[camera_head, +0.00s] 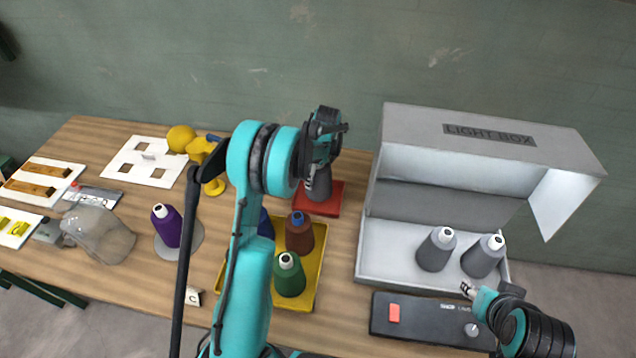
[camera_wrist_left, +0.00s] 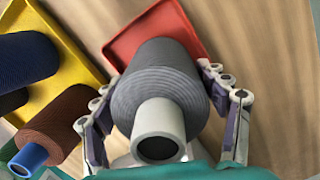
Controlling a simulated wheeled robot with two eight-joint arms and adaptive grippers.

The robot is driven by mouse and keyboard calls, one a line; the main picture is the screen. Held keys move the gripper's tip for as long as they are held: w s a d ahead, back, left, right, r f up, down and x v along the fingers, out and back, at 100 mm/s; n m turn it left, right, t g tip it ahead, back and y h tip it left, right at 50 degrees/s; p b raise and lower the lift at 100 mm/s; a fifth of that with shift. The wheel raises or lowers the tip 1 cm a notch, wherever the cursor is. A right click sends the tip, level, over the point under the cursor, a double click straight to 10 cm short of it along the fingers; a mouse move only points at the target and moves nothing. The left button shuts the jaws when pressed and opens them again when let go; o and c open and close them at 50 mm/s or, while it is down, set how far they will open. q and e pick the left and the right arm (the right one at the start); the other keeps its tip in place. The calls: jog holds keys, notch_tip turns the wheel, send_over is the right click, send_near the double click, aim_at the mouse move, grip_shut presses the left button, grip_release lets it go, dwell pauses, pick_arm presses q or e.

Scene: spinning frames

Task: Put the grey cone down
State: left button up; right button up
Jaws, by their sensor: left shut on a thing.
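The grey cone (camera_head: 319,186) is at the red tray (camera_head: 333,207) behind the yellow tray, partly hidden by my left gripper (camera_head: 313,172). In the left wrist view, the grey cone (camera_wrist_left: 160,85) points its pale tube end at the camera, between the fingers of my left gripper (camera_wrist_left: 165,100), which is shut on it. The red tray (camera_wrist_left: 150,30) shows beneath and behind it; I cannot tell whether the cone touches the tray. My right gripper (camera_head: 468,289) is at the front edge of the light box; its finger gap is too small to read.
The yellow tray (camera_head: 311,301) holds green (camera_head: 289,277), brown (camera_head: 300,236) and blue (camera_head: 265,224) cones. The light box (camera_head: 480,130) holds two more grey cones (camera_head: 436,252) (camera_head: 482,258). A black control box (camera_head: 425,318) lies before it. A purple cone (camera_head: 167,226) stands left.

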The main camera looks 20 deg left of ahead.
pick_arm(q)
jog(key=shift+f+b, duration=0.3)
jog(key=shift+f, duration=1.3)
jog(key=shift+f, duration=0.15)
jog(key=o, duration=1.7)
